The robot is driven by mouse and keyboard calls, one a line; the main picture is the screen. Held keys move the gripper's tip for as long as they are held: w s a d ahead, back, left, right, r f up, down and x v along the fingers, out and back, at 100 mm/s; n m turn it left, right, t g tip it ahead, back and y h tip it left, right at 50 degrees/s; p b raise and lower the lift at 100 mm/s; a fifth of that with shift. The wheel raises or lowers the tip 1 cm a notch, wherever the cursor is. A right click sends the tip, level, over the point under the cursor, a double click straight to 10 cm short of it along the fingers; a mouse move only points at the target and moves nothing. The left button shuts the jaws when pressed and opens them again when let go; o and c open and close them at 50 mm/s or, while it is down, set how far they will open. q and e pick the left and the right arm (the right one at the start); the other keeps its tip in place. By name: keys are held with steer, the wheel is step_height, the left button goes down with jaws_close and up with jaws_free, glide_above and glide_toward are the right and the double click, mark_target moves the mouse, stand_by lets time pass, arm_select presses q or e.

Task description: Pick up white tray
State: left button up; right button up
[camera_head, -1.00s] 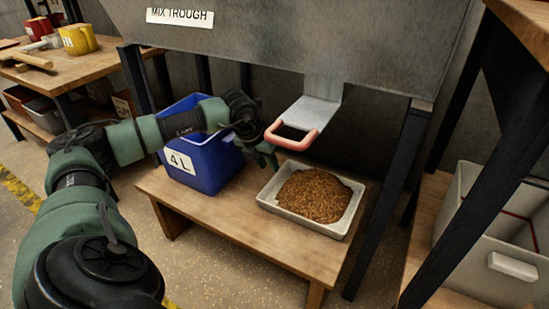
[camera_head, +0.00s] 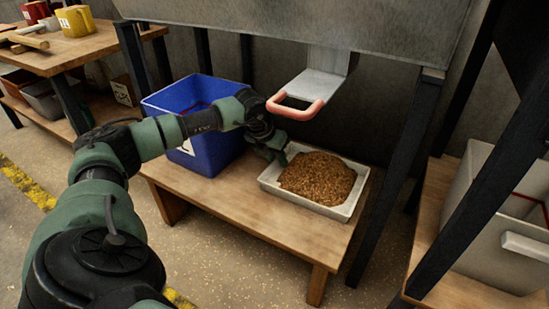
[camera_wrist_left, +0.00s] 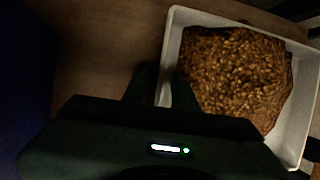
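The white tray (camera_head: 330,209) sits on the low wooden bench under the trough and holds a heap of brown grain (camera_head: 316,178). My left gripper (camera_head: 275,152) is at the tray's left rim in the head view. In the left wrist view, the white tray (camera_wrist_left: 173,45) lies ahead, and the fingers of my left gripper (camera_wrist_left: 163,88) are apart, one on each side of the tray's near wall. Whether they touch the wall cannot be told; the fingers are dark. My right gripper is not in view.
A blue bin (camera_head: 215,155) stands on the bench (camera_head: 240,205) just left of the gripper. A metal chute with a pink-edged handle (camera_head: 296,109) hangs above the tray. Dark trough legs (camera_head: 395,180) stand right of it. A grey crate (camera_head: 475,220) is farther right.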

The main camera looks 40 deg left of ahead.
arm_select(q)
jaws_close()
stand_by(1.4)
